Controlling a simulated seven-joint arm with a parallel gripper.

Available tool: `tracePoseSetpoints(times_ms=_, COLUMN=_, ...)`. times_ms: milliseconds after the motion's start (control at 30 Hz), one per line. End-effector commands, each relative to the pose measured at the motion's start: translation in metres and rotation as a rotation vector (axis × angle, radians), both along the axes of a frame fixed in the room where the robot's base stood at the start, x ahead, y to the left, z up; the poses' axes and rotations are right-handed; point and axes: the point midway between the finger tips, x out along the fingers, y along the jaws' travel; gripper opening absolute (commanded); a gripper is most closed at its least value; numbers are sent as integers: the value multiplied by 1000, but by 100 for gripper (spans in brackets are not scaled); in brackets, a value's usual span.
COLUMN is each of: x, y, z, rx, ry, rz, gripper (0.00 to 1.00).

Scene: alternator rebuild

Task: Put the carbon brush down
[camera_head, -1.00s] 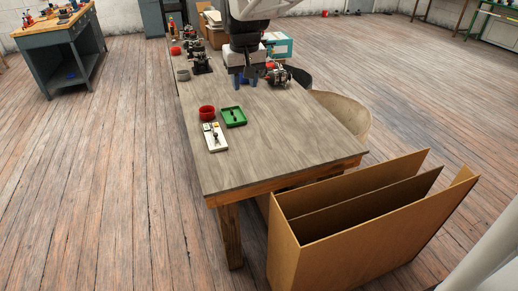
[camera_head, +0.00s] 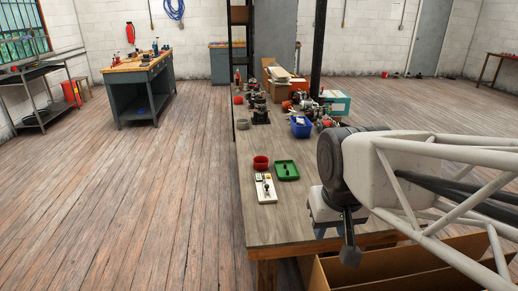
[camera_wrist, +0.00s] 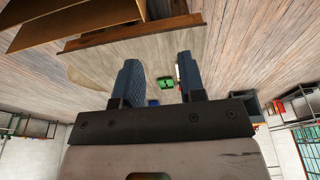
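My gripper (camera_head: 330,228) is over the near right part of the long table. In the wrist view its two fingers (camera_wrist: 157,64) stand apart with nothing between them. A green tray (camera_head: 294,177) lies on the table and holds a small dark piece (camera_head: 286,171); I cannot tell whether this is the carbon brush. The green tray also shows between the fingers in the wrist view (camera_wrist: 166,86), well beyond them. A white tray (camera_head: 272,198) with small dark pieces lies to its left. No carbon brush can be made out for sure.
A red round container (camera_head: 261,162) stands behind the white tray. A blue bin (camera_head: 301,128) and metal alternator parts (camera_head: 260,116) are farther back. The table's (camera_head: 262,228) near left part is bare. A large cardboard box (camera_head: 400,285) stands below its near right edge.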

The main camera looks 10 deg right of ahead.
Motion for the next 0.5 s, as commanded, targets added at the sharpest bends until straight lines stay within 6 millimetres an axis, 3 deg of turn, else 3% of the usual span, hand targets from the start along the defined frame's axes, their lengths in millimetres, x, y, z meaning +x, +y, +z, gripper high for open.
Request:
tracePoseSetpoints(times_ms=200, x=-31, y=1, z=-15, rx=0, ry=-11, rz=-1, gripper=37)
tracePoseSetpoints(times_ms=500, x=-38, y=2, z=-19, rx=1, ry=-11, rz=-1, gripper=37)
